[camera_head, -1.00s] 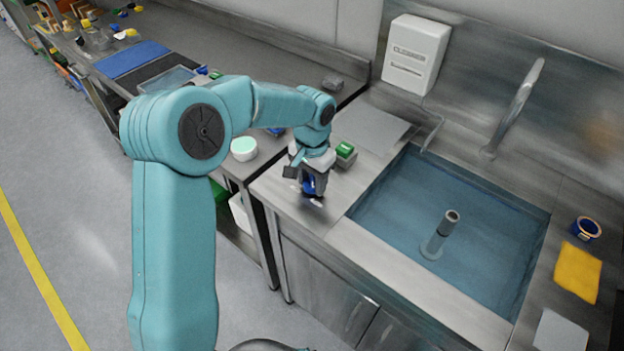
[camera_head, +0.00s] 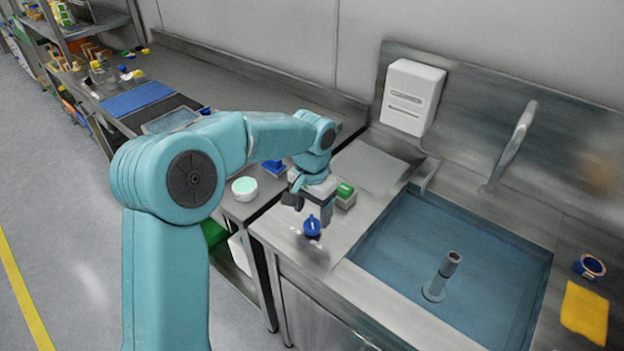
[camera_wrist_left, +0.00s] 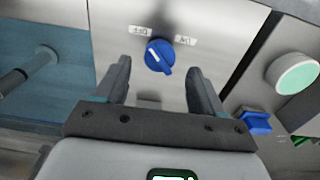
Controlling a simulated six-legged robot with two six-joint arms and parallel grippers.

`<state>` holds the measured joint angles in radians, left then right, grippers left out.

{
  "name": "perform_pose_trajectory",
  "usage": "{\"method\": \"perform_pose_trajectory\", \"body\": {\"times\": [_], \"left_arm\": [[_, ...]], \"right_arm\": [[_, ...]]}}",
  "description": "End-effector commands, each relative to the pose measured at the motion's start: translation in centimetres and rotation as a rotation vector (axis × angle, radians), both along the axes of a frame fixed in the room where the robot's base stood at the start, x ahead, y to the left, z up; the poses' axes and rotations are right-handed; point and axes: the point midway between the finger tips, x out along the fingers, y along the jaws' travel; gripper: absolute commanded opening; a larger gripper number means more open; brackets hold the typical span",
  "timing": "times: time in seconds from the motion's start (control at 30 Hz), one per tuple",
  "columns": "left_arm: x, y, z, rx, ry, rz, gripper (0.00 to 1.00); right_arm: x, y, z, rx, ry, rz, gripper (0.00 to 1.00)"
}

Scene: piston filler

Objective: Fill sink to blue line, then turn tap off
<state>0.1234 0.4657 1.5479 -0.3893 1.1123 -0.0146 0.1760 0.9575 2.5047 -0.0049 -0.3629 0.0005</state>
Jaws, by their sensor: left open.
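The steel sink (camera_head: 372,240) holds bluish water, with a grey standpipe (camera_head: 440,277) sticking up out of it. I cannot make out a blue line. The tap spout (camera_head: 515,140) rises behind the sink; I see no clear stream. A blue knob (camera_head: 312,227) sits on the steel surface left of the sink. The knob (camera_wrist_left: 159,56) also shows in the left wrist view, between two small labels I cannot read for certain. My left gripper (camera_head: 306,203) is open, just back from the knob, its fingers to either side of it and apart from it. My right gripper is out of view.
A green-topped block (camera_head: 345,195) and a blue block (camera_head: 274,166) lie close to my left gripper. A white tub with a pale green top (camera_head: 244,188) stands left.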

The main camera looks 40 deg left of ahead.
Motion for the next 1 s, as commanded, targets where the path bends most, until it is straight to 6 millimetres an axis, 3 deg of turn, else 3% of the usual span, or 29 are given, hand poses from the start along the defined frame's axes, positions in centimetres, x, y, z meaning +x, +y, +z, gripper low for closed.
{"method": "perform_pose_trajectory", "body": {"times": [0.03,0.2,0.43,0.63,1.0], "left_arm": [[0.1,0.0,1.7,0.001,-0.008,0.0,0.69],[0.1,0.0,6.3,0.001,-0.008,-0.001,0.69],[0.0,0.0,10.9,0.001,-0.006,0.001,0.69],[0.0,0.0,12.3,0.001,-0.004,0.0,0.69],[0.0,0.0,12.4,0.001,-0.003,0.0,0.69]], "right_arm": [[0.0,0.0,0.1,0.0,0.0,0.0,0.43],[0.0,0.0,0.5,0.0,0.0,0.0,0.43],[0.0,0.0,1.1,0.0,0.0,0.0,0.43],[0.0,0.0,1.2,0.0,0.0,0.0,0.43],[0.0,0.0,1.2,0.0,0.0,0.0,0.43]]}}
